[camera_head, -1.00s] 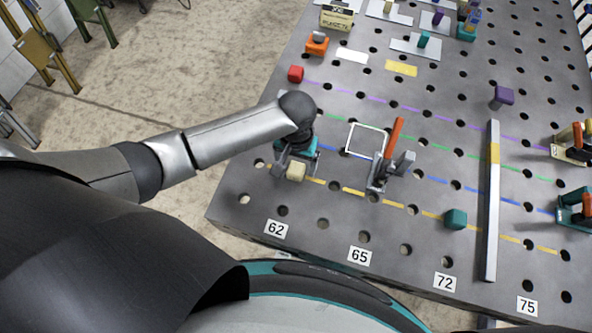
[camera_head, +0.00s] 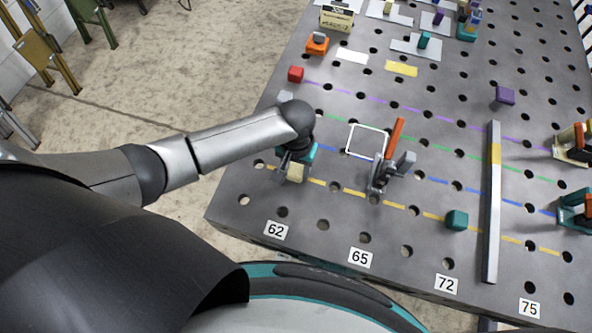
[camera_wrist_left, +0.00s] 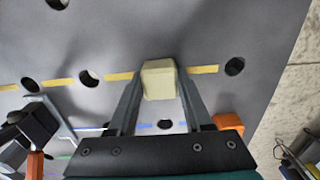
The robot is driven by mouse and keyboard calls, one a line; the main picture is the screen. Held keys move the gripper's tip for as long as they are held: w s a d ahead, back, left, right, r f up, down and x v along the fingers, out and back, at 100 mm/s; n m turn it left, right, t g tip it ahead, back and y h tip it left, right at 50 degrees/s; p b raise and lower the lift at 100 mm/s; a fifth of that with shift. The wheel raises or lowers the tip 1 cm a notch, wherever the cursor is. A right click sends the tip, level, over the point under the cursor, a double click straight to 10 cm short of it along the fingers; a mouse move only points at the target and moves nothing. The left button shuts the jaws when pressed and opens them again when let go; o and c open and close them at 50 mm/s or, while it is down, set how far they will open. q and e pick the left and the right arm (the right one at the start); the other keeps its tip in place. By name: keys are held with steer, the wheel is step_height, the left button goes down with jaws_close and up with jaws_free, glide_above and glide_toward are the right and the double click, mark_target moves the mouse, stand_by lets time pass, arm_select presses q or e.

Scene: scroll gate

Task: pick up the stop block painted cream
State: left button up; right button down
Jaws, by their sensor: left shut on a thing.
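The cream stop block (camera_head: 295,172) is at the near left of the grey perforated table, by the yellow dashed line. My left gripper (camera_head: 291,170) is above the table with its fingers on either side of the block. In the left wrist view the cream block (camera_wrist_left: 159,80) sits between the fingertips of the left gripper (camera_wrist_left: 158,92), which is shut on it. Whether the block touches the table is hard to tell. My right gripper is not in view.
A toggle clamp with an orange handle (camera_head: 394,138) stands just right of the gripper. A long grey bar (camera_head: 491,220) lies farther right, with a teal block (camera_head: 456,220) beside it. A red block (camera_head: 295,74) and a purple block (camera_head: 504,95) stand farther back.

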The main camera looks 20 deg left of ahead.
arm_select(q)
jaws_close()
